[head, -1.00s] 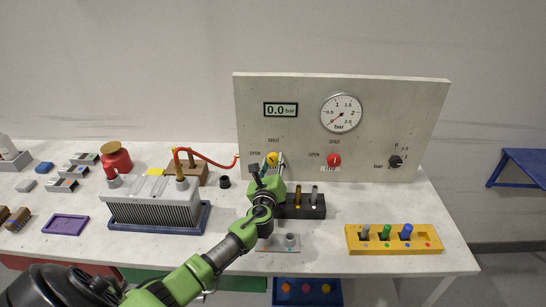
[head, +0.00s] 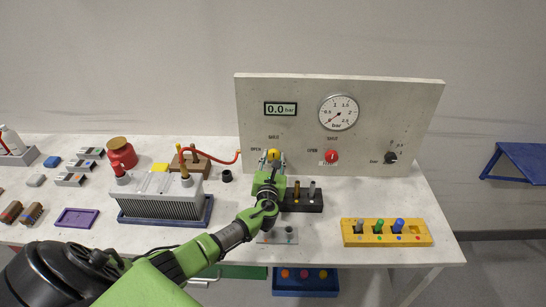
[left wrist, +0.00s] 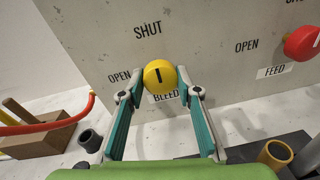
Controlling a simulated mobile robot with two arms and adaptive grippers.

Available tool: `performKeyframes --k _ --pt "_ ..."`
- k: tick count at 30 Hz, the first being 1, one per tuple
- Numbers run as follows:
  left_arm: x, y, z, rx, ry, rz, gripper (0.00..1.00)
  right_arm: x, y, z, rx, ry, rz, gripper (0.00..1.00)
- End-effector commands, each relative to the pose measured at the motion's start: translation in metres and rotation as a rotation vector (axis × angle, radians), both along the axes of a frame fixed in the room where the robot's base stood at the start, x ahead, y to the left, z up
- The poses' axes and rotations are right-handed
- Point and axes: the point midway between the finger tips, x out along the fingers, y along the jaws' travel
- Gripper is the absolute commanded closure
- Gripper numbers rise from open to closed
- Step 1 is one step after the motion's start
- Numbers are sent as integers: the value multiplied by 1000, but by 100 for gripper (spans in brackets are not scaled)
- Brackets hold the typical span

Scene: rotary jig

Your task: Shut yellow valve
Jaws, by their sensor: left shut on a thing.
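The yellow valve (head: 273,155) is a round knob with a black mark, on the upright panel (head: 225,90) at its lower left. In the left wrist view the yellow valve (left wrist: 160,73) sits between the two fingertips of my left gripper (left wrist: 163,82), which is shut on its sides. Its mark stands nearly upright, towards the SHUT label (left wrist: 148,29); the OPEN label (left wrist: 119,76) is on the left. The BLEED label below is partly covered. In the head view my left gripper (head: 272,164) partly hides the knob's lower part. My right gripper is not in view.
A red FEED knob (head: 331,156) and a black knob (head: 390,158) are further right on the panel. A dark block with pegs (head: 303,204) stands close right of my gripper. A red hose (head: 225,162) and a ribbed grey unit (head: 160,198) are left.

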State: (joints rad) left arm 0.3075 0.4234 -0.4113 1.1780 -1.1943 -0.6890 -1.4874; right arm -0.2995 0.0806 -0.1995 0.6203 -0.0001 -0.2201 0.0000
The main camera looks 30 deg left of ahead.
Motion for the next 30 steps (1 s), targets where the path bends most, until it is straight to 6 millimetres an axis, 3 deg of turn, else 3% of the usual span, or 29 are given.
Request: performKeyframes --k 13,14,15,30 --pt "0 -1 -2 9 8 -2 90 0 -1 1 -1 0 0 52" --pt "0 -1 -2 9 8 -2 61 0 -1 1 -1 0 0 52" --pt "0 -1 -2 9 8 -2 52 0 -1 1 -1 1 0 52" --pt "-8 -5 0 7 5 -2 52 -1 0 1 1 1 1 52"
